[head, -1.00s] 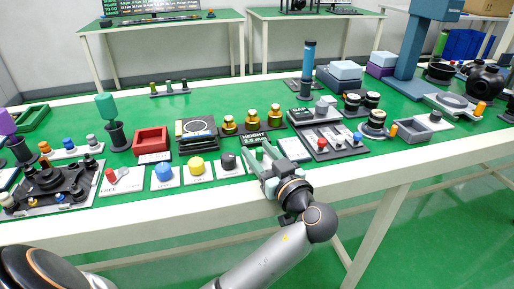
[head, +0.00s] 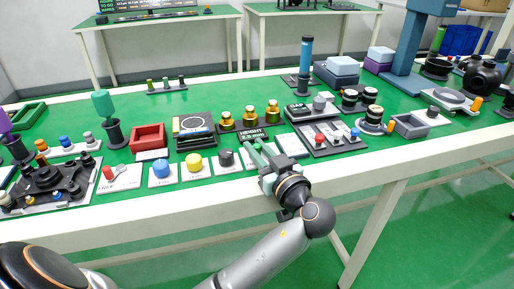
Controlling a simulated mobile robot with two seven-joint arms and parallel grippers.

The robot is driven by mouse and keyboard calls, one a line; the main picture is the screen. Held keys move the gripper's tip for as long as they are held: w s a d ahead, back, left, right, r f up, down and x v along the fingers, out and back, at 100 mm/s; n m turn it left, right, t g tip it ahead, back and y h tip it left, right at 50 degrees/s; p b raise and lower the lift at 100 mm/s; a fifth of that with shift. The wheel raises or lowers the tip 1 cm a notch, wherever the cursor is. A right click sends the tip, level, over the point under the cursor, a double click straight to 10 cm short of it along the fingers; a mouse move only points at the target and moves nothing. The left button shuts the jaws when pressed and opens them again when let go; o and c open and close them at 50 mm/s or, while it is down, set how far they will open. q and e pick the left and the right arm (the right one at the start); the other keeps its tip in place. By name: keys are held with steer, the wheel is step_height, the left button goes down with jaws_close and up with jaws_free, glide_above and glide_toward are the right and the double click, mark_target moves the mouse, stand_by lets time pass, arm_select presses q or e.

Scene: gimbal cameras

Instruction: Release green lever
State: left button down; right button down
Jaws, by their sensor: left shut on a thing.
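The green lever (head: 257,146) is small and mostly hidden by the fingers of my left gripper (head: 256,153). The gripper reaches over the front edge of the bench from below, at the right end of a row of controls on white plates. Its fingers are shut on the lever. The lever's base and exact tilt are hard to make out. My right gripper is not in view.
Left of the gripper stand a black knob (head: 226,157), a yellow button (head: 194,162), a blue button (head: 162,168) and a red lever (head: 108,173). Brass weights (head: 250,116) stand behind. A panel with small coloured knobs (head: 328,138) lies to the right.

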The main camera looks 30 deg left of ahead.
arm_select(q)
steer(key=shift+s+a+m+t+h, duration=0.1)
steer(key=shift+a+m+t+h, duration=0.1)
steer(key=shift+m+t+h, duration=0.25)
steer(key=shift+a+m+t+h+b, duration=0.1)
steer(key=shift+m+t+h+b, duration=0.3)
steer(key=shift+t, duration=0.25)
steer(key=shift+r, duration=0.1)
steer(key=c, duration=0.8)
jaws_free()
steer(key=shift+o, duration=0.2)
